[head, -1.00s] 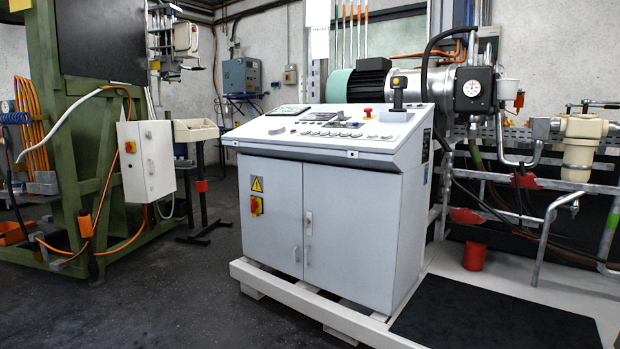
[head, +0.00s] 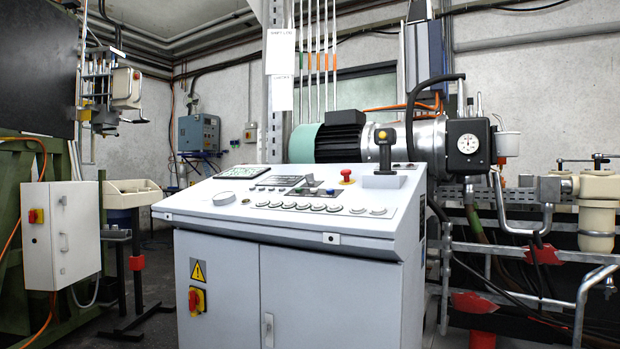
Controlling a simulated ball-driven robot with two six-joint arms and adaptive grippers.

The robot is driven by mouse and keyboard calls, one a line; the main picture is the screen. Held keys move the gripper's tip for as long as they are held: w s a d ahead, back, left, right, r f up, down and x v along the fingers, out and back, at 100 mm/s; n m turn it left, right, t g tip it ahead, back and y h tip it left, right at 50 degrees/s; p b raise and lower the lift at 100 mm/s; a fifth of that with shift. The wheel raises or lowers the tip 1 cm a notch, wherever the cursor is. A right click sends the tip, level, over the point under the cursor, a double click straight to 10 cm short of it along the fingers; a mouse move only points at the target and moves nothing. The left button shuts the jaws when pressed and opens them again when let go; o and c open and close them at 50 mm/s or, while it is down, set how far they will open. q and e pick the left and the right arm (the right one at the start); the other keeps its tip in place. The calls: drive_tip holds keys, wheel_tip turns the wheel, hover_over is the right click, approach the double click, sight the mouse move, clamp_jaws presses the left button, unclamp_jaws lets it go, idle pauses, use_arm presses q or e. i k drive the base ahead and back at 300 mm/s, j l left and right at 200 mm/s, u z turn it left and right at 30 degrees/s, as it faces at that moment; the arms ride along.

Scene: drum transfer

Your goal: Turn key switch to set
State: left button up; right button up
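A grey control console (head: 300,240) stands in the middle of the head view, with a sloped panel on top. The panel carries a row of round buttons (head: 300,206), a red mushroom button (head: 346,176), a small screen (head: 239,172) and a black joystick (head: 385,150) on a grey block. A round silver and dark knob (head: 224,198) sits at the panel's left. I cannot tell which control is the key switch; any key or markings are too small to read. A red and yellow rotary switch (head: 196,301) is on the cabinet front. Neither of my grippers is in view.
A motor and pump unit (head: 345,136) with a gauge (head: 467,144) stands behind the console. Metal pipes and rails (head: 530,255) fill the right side. A white switch box (head: 60,235) hangs at the left. Dark floor shows between that box and the console.

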sight(309, 177)
drive_tip(key=i+j+z, duration=0.1)
drive_tip(key=i+j, duration=0.5)
drive_tip(key=j, duration=0.2)
drive_tip(key=i+j+z, duration=0.15)
drive_tip(key=i+j, duration=0.45)
drive_tip(key=j, duration=0.25)
drive_tip(key=l+z, duration=0.05)
